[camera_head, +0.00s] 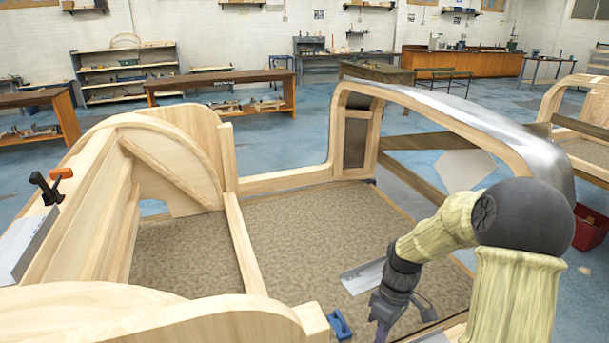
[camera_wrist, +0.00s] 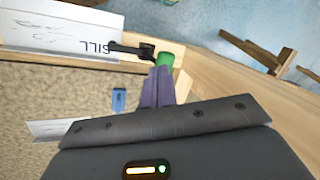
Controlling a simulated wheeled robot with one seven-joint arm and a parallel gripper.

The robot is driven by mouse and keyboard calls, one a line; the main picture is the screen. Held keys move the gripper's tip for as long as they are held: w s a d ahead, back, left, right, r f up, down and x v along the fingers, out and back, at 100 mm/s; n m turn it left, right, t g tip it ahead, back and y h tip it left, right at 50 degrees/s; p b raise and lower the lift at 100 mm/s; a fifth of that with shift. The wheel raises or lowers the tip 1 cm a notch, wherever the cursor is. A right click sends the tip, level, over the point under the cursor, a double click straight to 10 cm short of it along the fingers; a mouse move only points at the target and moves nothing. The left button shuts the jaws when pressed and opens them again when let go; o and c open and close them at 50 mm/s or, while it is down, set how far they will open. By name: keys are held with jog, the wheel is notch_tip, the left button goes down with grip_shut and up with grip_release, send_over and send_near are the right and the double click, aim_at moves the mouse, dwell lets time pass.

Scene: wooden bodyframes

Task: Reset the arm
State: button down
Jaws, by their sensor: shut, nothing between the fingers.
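My gripper (camera_head: 382,331) is low at the right in the head view, hanging from my bent arm at the side of the wooden car bodyframe (camera_head: 285,180). Its tips are partly cut off by the bottom edge there. In the wrist view my gripper (camera_wrist: 158,74) has its purple-grey fingers together and empty. Their tips appear close to the green handle (camera_wrist: 165,60) of a black clamp (camera_wrist: 130,48) on the frame's wooden rail; I cannot tell whether they touch.
A white plate marked "SILL" (camera_wrist: 60,40) lies beside the clamp. A blue object (camera_head: 340,324) and a pale flat bracket (camera_head: 362,277) lie on the frame's floor. An orange-handled clamp (camera_head: 50,185) is at the left. Blue workshop floor (camera_head: 290,142) is open behind.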

jog(key=s+a+r+m+t+h+p, duration=0.2)
jog(key=s+r+m+t, duration=0.3)
jog(key=s+r+m, duration=0.4)
jog(key=shift+m, duration=0.4)
